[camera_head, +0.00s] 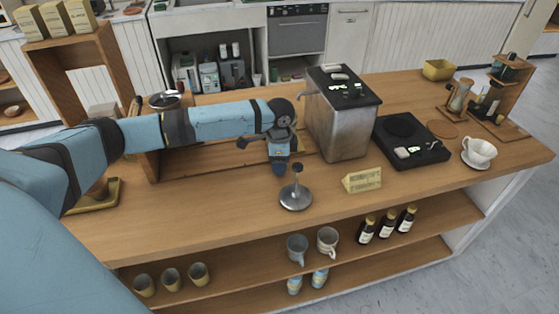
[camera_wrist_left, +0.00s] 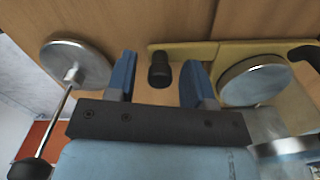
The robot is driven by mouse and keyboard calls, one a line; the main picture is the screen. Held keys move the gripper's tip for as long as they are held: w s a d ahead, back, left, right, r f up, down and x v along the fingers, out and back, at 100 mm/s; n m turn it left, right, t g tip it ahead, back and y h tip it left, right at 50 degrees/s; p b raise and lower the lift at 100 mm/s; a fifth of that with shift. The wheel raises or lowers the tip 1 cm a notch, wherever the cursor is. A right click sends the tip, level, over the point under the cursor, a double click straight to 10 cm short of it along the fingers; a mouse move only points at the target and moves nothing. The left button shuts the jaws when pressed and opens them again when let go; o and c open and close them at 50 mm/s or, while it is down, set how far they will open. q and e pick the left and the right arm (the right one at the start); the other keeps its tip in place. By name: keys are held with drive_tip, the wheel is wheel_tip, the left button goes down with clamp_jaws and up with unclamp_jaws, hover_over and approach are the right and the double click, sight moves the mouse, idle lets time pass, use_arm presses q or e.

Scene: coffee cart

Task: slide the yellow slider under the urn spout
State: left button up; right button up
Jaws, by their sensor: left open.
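The yellow slider (camera_wrist_left: 200,50) shows in the left wrist view as a flat yellow piece on the wooden top. A dark upright knob (camera_wrist_left: 160,75) stands by its left end. A round metal piece (camera_wrist_left: 255,82) is at its right part. My left gripper (camera_wrist_left: 158,80) is open, with its blue fingers on either side of the knob; I cannot tell whether they touch it. A spout-like part (camera_head: 306,95) sticks out from the urn's left side. My right gripper is out of view.
A metal stand with round base and rod (camera_head: 295,197) is close in front of the gripper; its base also shows in the left wrist view (camera_wrist_left: 75,64). A yellow sign (camera_head: 362,180) and black scale (camera_head: 411,142) are to the right.

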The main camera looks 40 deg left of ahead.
use_arm(q)
drive_tip(key=shift+c, duration=0.5)
clamp_jaws()
drive_tip(key=shift+w+d+r, duration=0.15)
drive_tip(key=shift+w+d, duration=0.1)
drive_tip(key=shift+w, duration=0.05)
drive_tip(key=w+d+p, duration=0.1)
drive_tip(key=w+d, duration=0.1)
drive_tip(key=w, duration=0.1)
drive_tip(key=shift+d+p, duration=0.25)
drive_tip(key=shift+p, duration=0.05)
drive_tip(key=shift+s, duration=0.1)
drive_tip(key=shift+c, duration=0.3)
unclamp_jaws()
drive_tip(key=shift+o, duration=0.8)
drive_tip(key=shift+d, duration=0.1)
